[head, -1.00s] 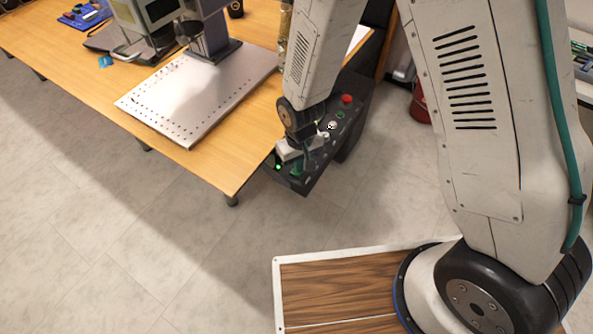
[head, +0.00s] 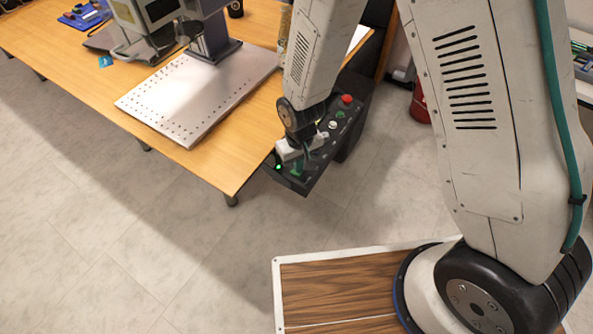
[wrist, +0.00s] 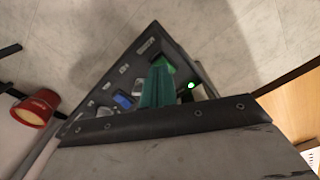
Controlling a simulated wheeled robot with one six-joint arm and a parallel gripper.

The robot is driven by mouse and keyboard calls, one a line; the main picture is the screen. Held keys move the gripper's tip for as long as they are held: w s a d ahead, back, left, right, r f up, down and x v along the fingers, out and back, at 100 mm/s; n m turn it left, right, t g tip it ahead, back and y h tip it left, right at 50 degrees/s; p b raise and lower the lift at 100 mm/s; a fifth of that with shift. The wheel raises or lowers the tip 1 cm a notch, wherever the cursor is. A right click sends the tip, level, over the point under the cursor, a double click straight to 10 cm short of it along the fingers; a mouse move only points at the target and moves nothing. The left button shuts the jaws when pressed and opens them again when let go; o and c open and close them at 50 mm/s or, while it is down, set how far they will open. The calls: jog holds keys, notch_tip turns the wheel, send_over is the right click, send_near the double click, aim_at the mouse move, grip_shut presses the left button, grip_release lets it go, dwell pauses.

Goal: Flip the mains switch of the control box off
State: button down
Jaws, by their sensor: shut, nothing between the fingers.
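The dark control box (head: 322,158) hangs at the right end of the wooden table. Its sloped panel also shows in the wrist view (wrist: 148,47). A small green lamp (head: 278,167) is lit at the panel's near end; it also glows in the wrist view (wrist: 190,86). My gripper (head: 297,170) is at this near end, beside the lamp. Its teal fingers (wrist: 157,86) are together and empty, over the panel. A brighter green patch (wrist: 169,64) shows at their tips. The mains switch is not clearly visible; the fingers and wrist cover part of that area. I cannot tell contact.
A red button (head: 347,99), a green button (head: 339,114) and a white one (head: 332,125) lie farther up the panel. A blue button (wrist: 122,101) shows in the wrist view. A perforated metal plate (head: 165,112) lies on the table (head: 95,75). The floor in front is clear.

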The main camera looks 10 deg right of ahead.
jog(key=shift+f, duration=0.95)
dwell(0.6)
jog(key=shift+r, duration=3.55)
jog(key=s+d+r+m, duration=0.1)
jog(key=s+d+r, duration=0.5)
jog(key=r, duration=0.4)
jog(key=s+d+r+m+t, duration=0.1)
jog(key=s+d+r+m, duration=0.1)
jog(key=s+d+r, duration=0.5)
jog(key=s+d+r+m, duration=0.1)
jog(key=s+d+r, duration=0.5)
jog(key=r, duration=0.8)
jog(key=shift+s+d+r, duration=0.3)
jog(key=shift+d, duration=0.6)
